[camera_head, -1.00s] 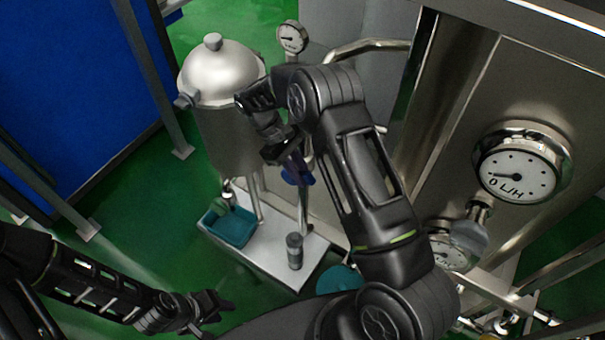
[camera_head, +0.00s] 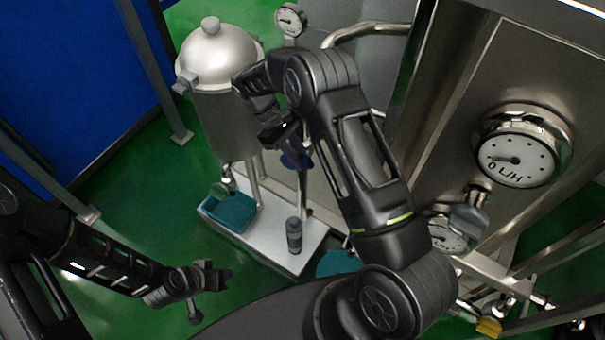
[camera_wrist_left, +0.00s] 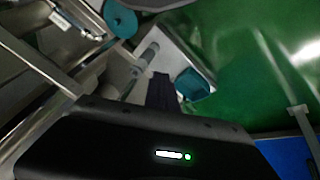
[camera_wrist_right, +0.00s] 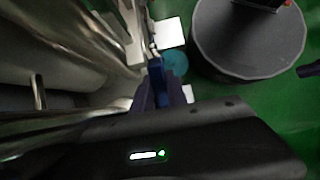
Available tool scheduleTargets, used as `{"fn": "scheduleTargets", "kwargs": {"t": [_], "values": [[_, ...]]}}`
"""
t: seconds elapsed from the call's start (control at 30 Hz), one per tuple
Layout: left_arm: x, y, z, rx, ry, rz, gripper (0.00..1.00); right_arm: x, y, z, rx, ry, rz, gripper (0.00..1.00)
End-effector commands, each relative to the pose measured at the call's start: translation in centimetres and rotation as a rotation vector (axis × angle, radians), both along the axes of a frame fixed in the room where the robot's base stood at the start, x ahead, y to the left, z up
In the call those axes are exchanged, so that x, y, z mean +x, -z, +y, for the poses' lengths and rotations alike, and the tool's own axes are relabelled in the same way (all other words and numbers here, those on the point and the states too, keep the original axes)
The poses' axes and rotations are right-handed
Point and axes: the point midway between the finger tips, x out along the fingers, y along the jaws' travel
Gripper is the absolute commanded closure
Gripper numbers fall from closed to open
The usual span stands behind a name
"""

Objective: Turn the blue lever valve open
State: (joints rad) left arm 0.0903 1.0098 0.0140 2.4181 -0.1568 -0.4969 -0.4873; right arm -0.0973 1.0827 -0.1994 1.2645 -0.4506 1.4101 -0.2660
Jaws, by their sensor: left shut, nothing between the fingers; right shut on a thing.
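The blue lever (camera_head: 299,159) of the valve is on a thin upright pipe to the right of the steel tank, partly hidden by my right gripper. My right gripper (camera_head: 284,139) comes down over it. In the right wrist view the blue lever (camera_wrist_right: 157,74) stands between the dark fingers, which are shut on it. I cannot tell how far the lever is turned. My left gripper (camera_head: 224,279) is shut and empty, low over the green floor in front of the white base. Its dark closed fingers show in the left wrist view (camera_wrist_left: 162,92).
The domed steel tank (camera_head: 220,60) stands behind a teal tray (camera_head: 232,216) on a white base (camera_head: 285,259). A grey cylinder (camera_head: 294,236) stands on that base. A large steel cabinet with a flow gauge (camera_head: 518,158) fills the right. Open green floor lies at left.

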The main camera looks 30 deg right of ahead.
Motion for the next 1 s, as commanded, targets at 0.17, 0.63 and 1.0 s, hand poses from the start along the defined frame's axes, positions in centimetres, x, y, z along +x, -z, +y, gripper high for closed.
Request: {"fn": "scheduleTargets", "kwargs": {"t": [0.17,0.63,1.0], "values": [[3.8,-0.4,-3.4,0.071,0.503,-0.38,1.0,0.0,0.0,0.0,0.0,-0.001,-0.001,1.0],[8.5,-5.1,-15.2,0.484,1.669,-1.563,1.0,0.0,0.0,0.0,0.0,-0.001,-0.001,1.0],[7.2,-8.4,-20.8,0.888,1.999,-2.223,1.0,0.0,0.0,0.0,0.0,-0.001,-0.001,1.0]]}}
